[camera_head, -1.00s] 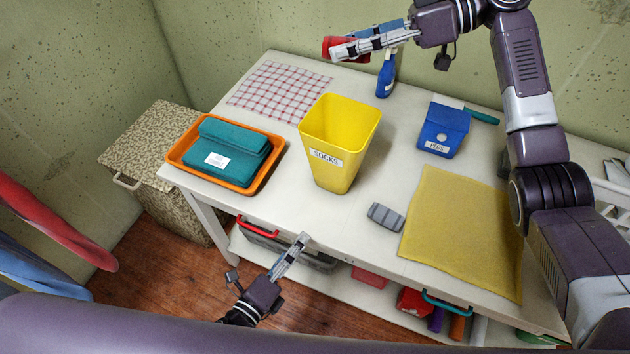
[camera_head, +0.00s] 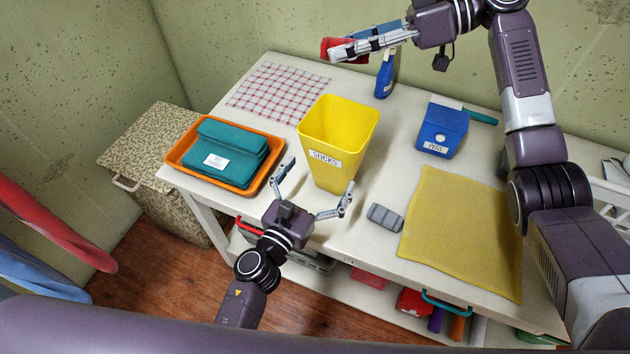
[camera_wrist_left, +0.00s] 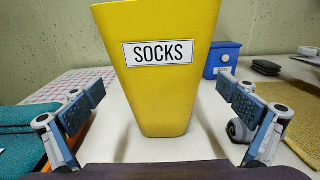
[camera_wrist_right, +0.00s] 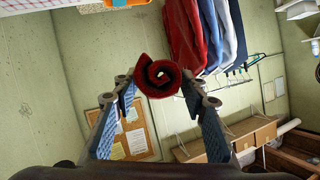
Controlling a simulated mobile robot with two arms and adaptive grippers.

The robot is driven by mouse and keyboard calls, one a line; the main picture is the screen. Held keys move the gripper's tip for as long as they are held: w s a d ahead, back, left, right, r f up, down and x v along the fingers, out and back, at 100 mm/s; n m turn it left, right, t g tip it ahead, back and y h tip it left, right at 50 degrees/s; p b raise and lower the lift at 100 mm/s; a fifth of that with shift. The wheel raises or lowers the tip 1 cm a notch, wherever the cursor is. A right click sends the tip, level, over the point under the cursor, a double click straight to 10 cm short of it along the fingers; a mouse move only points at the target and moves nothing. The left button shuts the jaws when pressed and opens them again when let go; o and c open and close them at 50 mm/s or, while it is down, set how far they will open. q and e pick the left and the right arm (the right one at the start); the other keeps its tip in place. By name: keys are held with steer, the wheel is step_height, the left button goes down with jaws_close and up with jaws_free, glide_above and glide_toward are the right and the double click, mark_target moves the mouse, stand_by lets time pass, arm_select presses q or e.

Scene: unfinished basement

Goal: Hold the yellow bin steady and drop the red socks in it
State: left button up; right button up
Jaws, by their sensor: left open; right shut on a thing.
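The yellow bin (camera_head: 322,172), labelled SOCKS, stands upright on the white table; its label faces my left gripper in the left wrist view (camera_wrist_left: 165,85). My left gripper (camera_head: 317,180) is open at the table's front edge, its fingers spread on either side of the bin's front with a gap. My right gripper (camera_head: 350,50) is raised above the back of the table, left of my right arm. It is shut on the rolled red socks (camera_head: 329,47), which show as a dark red spiral in the right wrist view (camera_wrist_right: 158,76).
An orange tray (camera_head: 246,189) with teal cloth lies left of the bin. A grey object (camera_head: 384,216), a yellow cloth (camera_head: 462,235) and a blue PEGS box (camera_head: 442,130) lie right. A blue spray bottle (camera_head: 385,78) stands behind. A checked cloth (camera_head: 278,92) lies back left.

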arm_select(q)
glide_toward(348, 132)
steer(key=x, duration=0.4)
steer(key=shift+w, duration=0.1)
arm_select(e)
steer(key=shift+w, duration=0.1)
arm_select(q)
steer(key=c, duration=0.9)
stand_by(0.4)
arm_select(e)
step_height(348, 132, down, 15)
steer(key=d+m+t+h, duration=0.2)
steer(key=m+t+h, duration=0.1)
steer(key=m+t, duration=0.6)
steer(key=shift+s+t+h, duration=0.2)
steer(key=shift+t+h, duration=0.1)
